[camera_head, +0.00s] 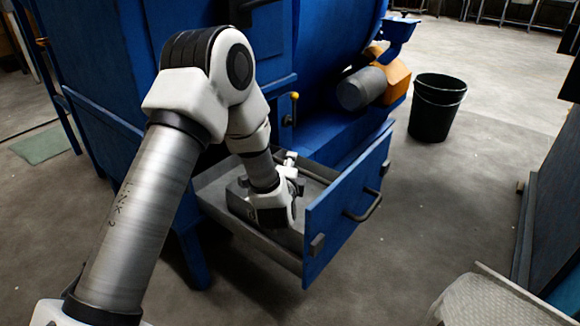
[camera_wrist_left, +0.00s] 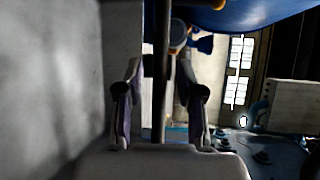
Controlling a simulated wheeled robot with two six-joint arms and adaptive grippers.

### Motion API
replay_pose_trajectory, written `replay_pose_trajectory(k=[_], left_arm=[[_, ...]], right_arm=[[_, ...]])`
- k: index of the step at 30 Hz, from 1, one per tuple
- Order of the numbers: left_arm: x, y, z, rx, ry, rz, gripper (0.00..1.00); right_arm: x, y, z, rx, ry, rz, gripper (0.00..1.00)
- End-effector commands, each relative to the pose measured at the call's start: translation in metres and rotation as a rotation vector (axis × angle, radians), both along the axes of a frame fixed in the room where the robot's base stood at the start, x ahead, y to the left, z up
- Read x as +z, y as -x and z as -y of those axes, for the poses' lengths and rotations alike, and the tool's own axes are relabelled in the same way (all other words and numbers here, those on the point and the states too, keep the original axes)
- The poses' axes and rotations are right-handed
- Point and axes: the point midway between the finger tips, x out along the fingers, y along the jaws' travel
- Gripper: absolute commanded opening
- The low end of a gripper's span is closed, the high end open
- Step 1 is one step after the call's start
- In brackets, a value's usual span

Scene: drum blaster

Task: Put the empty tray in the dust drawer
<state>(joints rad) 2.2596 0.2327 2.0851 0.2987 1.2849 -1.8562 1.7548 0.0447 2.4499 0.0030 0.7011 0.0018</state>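The dust drawer (camera_head: 345,210) is pulled out of the blue machine, with its blue front and dark handle facing right. Inside the drawer is a grey tray-like shape (camera_head: 238,200); my arm covers much of it, and I cannot clearly separate it from the drawer's grey walls. My left gripper (camera_head: 280,212) points down inside the drawer area. In the left wrist view its two fingers (camera_wrist_left: 160,75) stand apart, with a thin upright edge (camera_wrist_left: 161,120) between them and a visible gap on each side. My right gripper is not in view.
The blue machine (camera_head: 110,60) stands behind the drawer. A grey motor (camera_head: 362,88) with an orange housing juts out above it. A black bin (camera_head: 436,112) stands behind on the floor. A pale tray-like object (camera_head: 480,300) is at the lower right.

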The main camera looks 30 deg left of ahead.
Motion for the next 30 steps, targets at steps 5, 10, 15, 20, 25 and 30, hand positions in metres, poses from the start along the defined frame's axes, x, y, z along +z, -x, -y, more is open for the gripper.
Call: replay_pose_trajectory(k=[5,10,15,20,25,30], left_arm=[[0.007,0.010,0.005,-0.001,0.000,-0.002,0.38],[0.017,0.046,0.023,-0.004,-0.002,-0.006,0.38],[0.023,0.084,0.041,-0.004,-0.003,-0.005,0.38],[0.023,0.104,0.050,-0.002,-0.002,-0.001,0.38],[0.022,0.107,0.051,0.000,0.000,0.000,0.38],[0.022,0.107,0.051,0.000,0.000,0.000,0.38]], right_arm=[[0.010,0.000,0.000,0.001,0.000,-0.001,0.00],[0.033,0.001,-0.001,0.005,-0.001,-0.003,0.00],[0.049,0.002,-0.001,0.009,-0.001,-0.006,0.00],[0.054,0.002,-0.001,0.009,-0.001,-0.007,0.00],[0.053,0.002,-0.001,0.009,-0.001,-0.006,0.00],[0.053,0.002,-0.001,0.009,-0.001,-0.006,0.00]])
